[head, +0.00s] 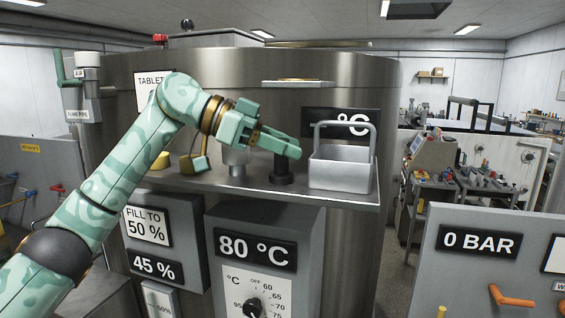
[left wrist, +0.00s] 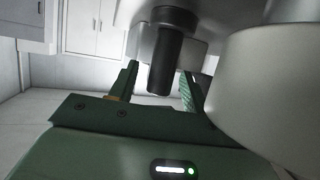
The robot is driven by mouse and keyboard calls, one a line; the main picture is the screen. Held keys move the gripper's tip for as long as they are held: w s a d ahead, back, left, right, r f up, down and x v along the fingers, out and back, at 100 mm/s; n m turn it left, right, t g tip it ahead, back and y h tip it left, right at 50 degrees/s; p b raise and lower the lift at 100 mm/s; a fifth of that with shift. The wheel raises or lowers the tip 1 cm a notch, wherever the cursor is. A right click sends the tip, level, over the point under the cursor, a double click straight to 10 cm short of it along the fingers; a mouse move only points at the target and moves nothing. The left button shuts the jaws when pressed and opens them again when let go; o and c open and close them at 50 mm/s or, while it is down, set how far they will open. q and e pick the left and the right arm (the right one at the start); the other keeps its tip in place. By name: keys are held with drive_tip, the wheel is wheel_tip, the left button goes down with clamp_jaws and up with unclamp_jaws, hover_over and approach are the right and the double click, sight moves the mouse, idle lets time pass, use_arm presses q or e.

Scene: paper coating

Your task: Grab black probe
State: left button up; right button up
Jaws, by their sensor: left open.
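The black probe (head: 283,170) stands upright on the steel shelf of the tank, left of a metal basket. My left gripper (head: 288,146) reaches over the shelf from the left, its fingertips at the upper part of the probe. In the left wrist view, the dark cylinder of the probe (left wrist: 166,62) shows between the two spread green fingers (left wrist: 158,82). The fingers are open, and I see a gap on each side of the probe. The nearer finger and hand hide part of the probe's top in the head view. My right gripper is not in view.
The steel basket (head: 340,172) with a raised handle stands close right of the probe. Control panels reading 80 °C (head: 255,249) and 45 % (head: 154,266) sit below the shelf.

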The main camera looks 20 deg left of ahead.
use_arm(q)
drive_tip(key=shift+s+a, duration=0.1)
drive_tip(key=shift+a, duration=0.05)
drive_tip(key=c, duration=0.4)
clamp_jaws()
drive_tip(key=shift+r, duration=0.1)
